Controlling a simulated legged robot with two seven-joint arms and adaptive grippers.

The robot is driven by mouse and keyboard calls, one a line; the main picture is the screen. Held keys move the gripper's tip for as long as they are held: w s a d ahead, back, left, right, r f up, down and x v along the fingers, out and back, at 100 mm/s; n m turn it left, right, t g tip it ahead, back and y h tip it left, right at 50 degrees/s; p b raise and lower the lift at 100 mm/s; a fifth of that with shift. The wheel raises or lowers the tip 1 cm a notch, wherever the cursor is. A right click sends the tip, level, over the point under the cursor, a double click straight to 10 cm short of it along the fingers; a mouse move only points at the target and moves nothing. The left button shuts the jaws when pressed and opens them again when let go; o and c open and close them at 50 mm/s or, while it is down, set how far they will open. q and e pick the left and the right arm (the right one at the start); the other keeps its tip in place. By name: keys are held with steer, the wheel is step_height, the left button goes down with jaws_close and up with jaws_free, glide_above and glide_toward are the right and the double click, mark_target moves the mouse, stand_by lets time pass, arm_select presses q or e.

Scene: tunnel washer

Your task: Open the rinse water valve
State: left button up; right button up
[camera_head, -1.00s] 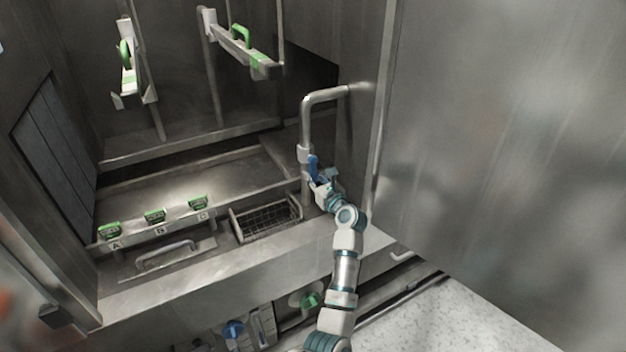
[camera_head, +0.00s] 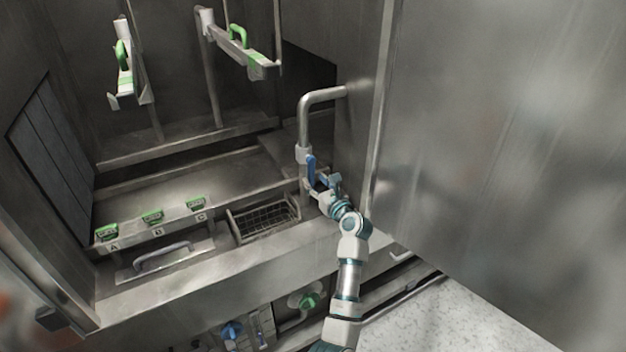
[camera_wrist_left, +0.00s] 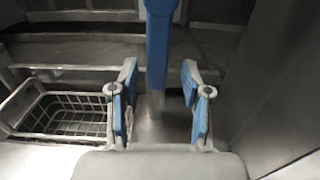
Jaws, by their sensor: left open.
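The blue valve lever (camera_head: 311,168) hangs along the upright metal pipe (camera_head: 304,122) beside the large steel panel. My left gripper (camera_head: 326,182) is just right of and below the lever in the head view, open. In the left wrist view the blue lever (camera_wrist_left: 159,50) runs down from the top edge between the two open fingers of my left gripper (camera_wrist_left: 160,95), with a gap on both sides. I cannot tell whether the lever's lower end lies between the pads or beyond them. The right gripper is not in view.
A wire basket (camera_head: 264,220) sits left of the pipe. Blue (camera_head: 232,330) and green (camera_head: 308,300) knobs are below. The large steel panel (camera_head: 500,150) bounds the right side.

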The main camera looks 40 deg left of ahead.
arm_select(q)
steer(key=v, duration=0.9)
steer(key=shift+d, duration=0.4)
steer(key=shift+a+f, duration=0.1)
steer(key=shift+f, duration=0.1)
